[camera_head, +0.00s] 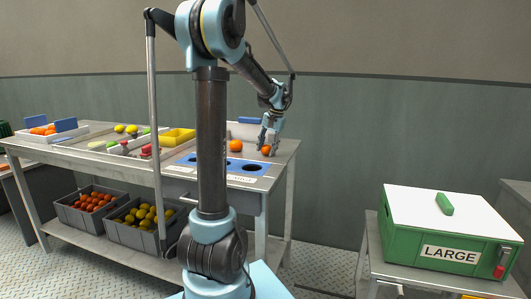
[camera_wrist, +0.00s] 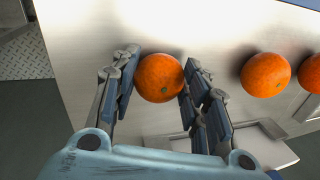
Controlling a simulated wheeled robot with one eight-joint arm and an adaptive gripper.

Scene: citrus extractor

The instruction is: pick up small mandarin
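A small orange mandarin (camera_wrist: 160,77) sits between the two fingers of my gripper (camera_wrist: 158,84) in the wrist view. The fingers are spread on either side of it. In the head view my gripper (camera_head: 268,139) points down at the right end of the metal table, over the mandarin (camera_head: 266,151). Another orange fruit (camera_head: 235,146) lies to its left in the head view and appears at the right in the wrist view (camera_wrist: 265,75).
A further orange fruit (camera_wrist: 311,74) is at the wrist view's right edge. A blue panel with round holes (camera_head: 236,166) lies in front on the table. A green LARGE box (camera_head: 452,253) is at the right.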

